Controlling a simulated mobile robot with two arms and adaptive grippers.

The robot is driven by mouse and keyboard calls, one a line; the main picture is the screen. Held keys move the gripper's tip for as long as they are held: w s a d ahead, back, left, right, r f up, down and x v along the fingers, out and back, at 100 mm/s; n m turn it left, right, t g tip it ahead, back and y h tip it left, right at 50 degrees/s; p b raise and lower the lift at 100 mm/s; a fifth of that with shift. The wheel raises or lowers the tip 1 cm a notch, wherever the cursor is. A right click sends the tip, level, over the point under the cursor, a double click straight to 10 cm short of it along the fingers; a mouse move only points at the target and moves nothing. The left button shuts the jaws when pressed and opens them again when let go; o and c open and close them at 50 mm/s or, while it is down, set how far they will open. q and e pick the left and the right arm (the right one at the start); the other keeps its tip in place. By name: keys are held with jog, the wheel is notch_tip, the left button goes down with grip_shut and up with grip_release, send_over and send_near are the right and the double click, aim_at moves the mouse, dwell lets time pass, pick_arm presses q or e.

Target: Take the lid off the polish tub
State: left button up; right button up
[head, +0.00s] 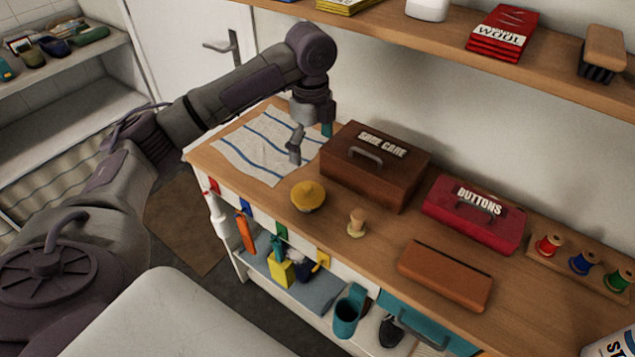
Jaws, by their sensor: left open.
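My right gripper is not in view.
A brown "SHOE CARE" box (340,167) stands right behind the tub. A small wooden knobbed piece (357,224) is to its right. A red "BUTTONS" box (460,220), a brown case (444,273) and thread spools (583,262) lie further right. A striped cloth (250,150) covers the left end.

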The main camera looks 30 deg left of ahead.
pick_arm(q)
jog(key=p, duration=0.1)
send_over(307, 188)
jog(key=f, duration=0.7)
jog(key=shift+w+d, duration=0.15)
jog(key=shift+w, duration=0.2)
jog(key=shift+w+f, duration=0.1)
jog(key=shift+f, duration=0.35)
jog(key=f, duration=0.1)
jog(key=f+p, duration=0.1)
jog(key=f, duration=0.1)
jog(key=f+p, duration=0.1)
jog(key=shift+s+a+f, duration=0.2)
jog(key=shift+s+a, duration=0.05)
jog(key=shift+f, duration=0.3)
jog(key=shift+s+r, duration=0.1)
jog(key=shift+s, duration=0.05)
jog(key=c, duration=1.7)
jog(key=shift+d, duration=0.1)
grip_shut()
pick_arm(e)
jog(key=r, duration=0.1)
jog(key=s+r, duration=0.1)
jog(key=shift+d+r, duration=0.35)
